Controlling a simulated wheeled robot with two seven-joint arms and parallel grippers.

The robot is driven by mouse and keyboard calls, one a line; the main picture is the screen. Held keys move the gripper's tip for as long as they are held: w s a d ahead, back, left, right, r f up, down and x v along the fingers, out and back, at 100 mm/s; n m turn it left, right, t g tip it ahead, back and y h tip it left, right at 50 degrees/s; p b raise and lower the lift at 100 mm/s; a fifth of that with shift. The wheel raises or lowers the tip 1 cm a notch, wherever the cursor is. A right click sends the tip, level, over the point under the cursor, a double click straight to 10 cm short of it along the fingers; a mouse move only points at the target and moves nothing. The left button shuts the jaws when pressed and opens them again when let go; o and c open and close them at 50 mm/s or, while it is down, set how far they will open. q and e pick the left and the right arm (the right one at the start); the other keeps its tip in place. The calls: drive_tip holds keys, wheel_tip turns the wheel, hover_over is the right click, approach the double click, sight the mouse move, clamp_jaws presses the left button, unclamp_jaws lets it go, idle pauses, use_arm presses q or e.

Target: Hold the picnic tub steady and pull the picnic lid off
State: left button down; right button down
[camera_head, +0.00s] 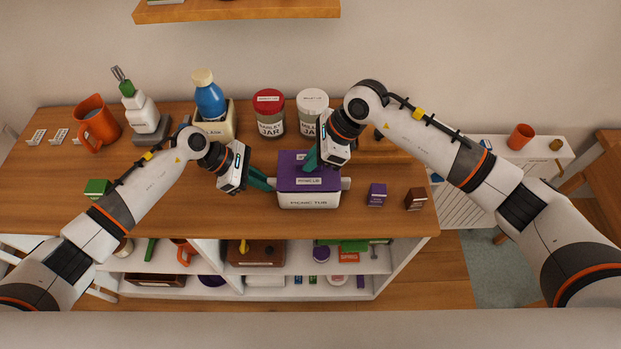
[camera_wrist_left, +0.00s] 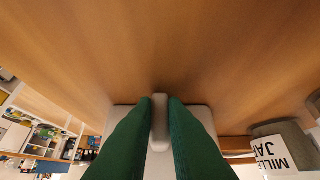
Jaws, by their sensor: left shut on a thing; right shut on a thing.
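The white picnic tub (camera_head: 309,203) stands on the wooden counter with the purple picnic lid (camera_head: 290,170) on top of it. My left gripper (camera_head: 272,184) is shut on the tub's left side handle. In the left wrist view, the green fingers of my left gripper (camera_wrist_left: 160,108) close on the pale handle of the tub (camera_wrist_left: 160,125). My right gripper (camera_head: 311,164) comes down from above and is shut on the lid. Its wrist and fingers hide part of the lid's top and the grip point.
A purple box (camera_head: 377,195) and a brown box (camera_head: 416,199) stand to the right of the tub. A red-lidded jar (camera_head: 269,115) and a white-lidded jar (camera_head: 311,104) stand behind. The counter's front edge (camera_head: 330,238) is close in front.

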drive_tip(key=shift+r, duration=0.3)
drive_tip(key=shift+r, duration=1.4)
use_arm(q)
drive_tip(key=c, duration=1.4)
unclamp_jaws()
drive_tip(key=shift+a+r, duration=0.1)
drive_tip(key=shift+r, duration=0.05)
drive_tip(key=v, duration=1.1)
drive_tip(key=shift+a+r, duration=0.3)
